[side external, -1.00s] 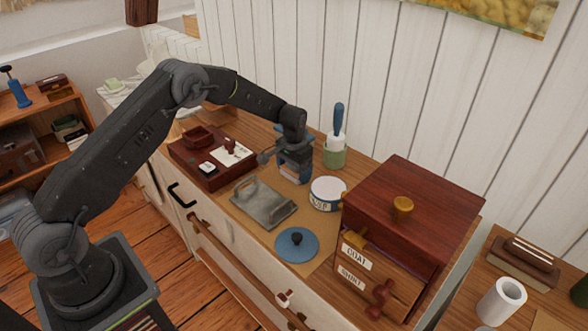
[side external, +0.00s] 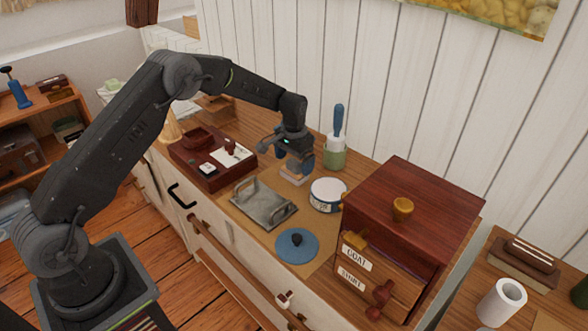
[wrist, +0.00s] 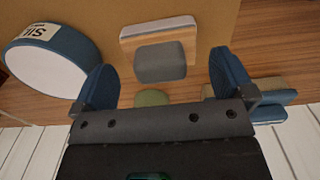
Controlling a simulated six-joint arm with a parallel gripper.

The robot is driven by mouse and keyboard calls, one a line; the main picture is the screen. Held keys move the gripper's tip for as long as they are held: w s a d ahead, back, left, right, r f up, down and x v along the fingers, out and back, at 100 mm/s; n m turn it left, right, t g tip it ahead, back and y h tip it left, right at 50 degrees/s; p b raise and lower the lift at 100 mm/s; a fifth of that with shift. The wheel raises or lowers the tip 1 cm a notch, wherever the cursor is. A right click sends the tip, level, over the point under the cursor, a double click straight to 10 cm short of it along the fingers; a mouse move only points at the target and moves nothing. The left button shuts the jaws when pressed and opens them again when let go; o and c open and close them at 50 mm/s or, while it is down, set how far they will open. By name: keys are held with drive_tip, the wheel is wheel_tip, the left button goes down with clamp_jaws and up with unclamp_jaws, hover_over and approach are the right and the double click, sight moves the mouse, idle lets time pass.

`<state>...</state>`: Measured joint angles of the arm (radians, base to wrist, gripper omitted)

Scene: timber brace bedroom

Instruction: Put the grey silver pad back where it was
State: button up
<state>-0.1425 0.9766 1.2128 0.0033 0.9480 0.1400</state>
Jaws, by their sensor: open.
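A small grey pad (wrist: 161,62) lies on a pale wooden block with a white edge (wrist: 187,33) in the wrist view. The same block (side external: 295,177) shows just below my gripper in the side view, where the pad itself is hard to make out. My gripper (wrist: 164,75) is open and empty, its blue fingers apart on either side of the pad and clear of it. In the side view my gripper (side external: 294,155) hangs just above the block.
A labelled round tin (side external: 327,195) stands right of the block. A grey metal tray with handles (side external: 264,207) and a blue lid (side external: 297,246) lie in front. A green cup (side external: 334,155) stands behind, a dark red box (side external: 212,165) left, and a wooden cabinet (side external: 410,215) right.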

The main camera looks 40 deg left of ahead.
wheel_tip(320, 180, up, 8)
drive_tip(key=shift+r, duration=0.2)
wheel_tip(320, 180, up, 10)
drive_tip(key=t, duration=0.1)
hover_over(294, 161)
drive_tip(key=s+d, duration=0.3)
drive_tip(key=s, duration=0.3)
drive_tip(key=s+d+r+t, duration=0.2)
drive_tip(key=s+r, duration=0.5)
drive_tip(key=s, duration=0.3)
drive_tip(key=s+d+t, duration=0.2)
drive_tip(key=s+d, duration=0.1)
drive_tip(key=s, duration=1.6)
drive_tip(key=shift+s+f+t, duration=0.15)
drive_tip(key=shift+s+t, duration=0.15)
drive_tip(key=shift+s, duration=0.05)
